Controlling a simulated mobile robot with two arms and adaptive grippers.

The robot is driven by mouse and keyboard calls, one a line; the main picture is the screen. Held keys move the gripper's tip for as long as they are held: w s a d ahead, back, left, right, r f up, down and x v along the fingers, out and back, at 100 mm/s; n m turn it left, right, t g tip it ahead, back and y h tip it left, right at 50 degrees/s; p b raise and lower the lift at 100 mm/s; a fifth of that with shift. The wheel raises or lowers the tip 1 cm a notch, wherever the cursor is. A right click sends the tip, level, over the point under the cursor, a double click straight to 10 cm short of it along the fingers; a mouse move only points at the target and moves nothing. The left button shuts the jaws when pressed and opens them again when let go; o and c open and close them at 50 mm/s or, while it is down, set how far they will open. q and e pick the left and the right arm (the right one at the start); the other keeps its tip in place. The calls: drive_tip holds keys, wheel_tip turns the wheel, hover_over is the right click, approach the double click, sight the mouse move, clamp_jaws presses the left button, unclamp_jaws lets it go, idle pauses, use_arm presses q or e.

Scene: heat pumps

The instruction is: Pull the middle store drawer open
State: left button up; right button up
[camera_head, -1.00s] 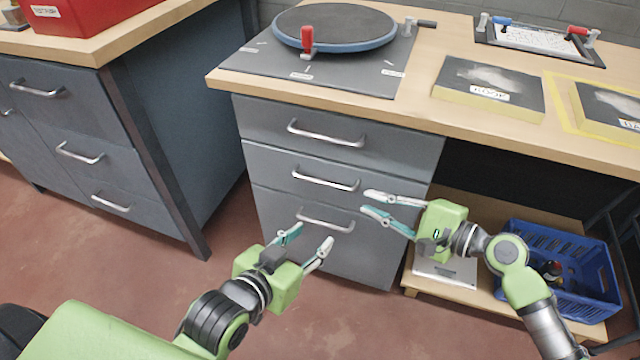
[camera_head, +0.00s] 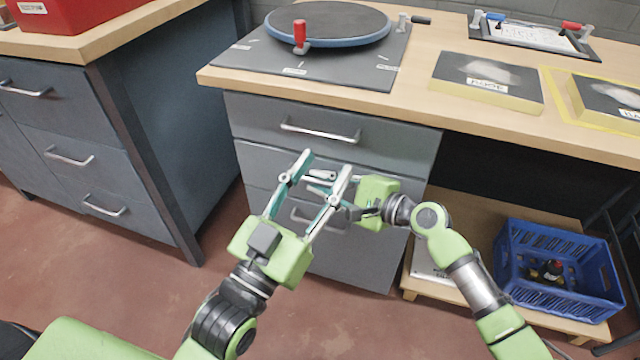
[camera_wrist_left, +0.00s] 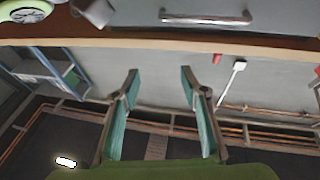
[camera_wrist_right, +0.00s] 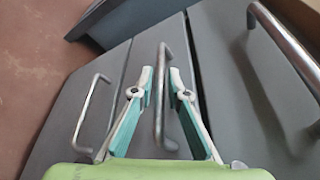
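The grey drawer unit stands under the wooden workbench. Its middle drawer (camera_head: 257,160) looks shut. In the head view, the grippers largely hide its bar handle. In the right wrist view, this handle (camera_wrist_right: 160,110) lies between the fingers of my right gripper (camera_wrist_right: 161,88). They are open on either side of it, with gaps visible. In the head view, my right gripper (camera_head: 322,181) is at the drawer front, partly behind my left gripper's fingers. My left gripper (camera_head: 326,162) is open and empty in front of the unit. Its spread fingers also show in the left wrist view (camera_wrist_left: 160,80).
The top drawer handle (camera_head: 320,131) is above, and the bottom drawer handle (camera_head: 318,218) is below. Another drawer cabinet (camera_head: 95,150) stands at the left. A blue crate (camera_head: 560,270) sits on a low shelf at the right. My two grippers are close together.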

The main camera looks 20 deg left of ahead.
use_arm(q)
drive_tip(key=shift+r, duration=0.3)
use_arm(e)
drive_tip(key=shift+a, duration=0.2)
clamp_jaws()
use_arm(q)
drive_tip(key=shift+f, duration=0.1)
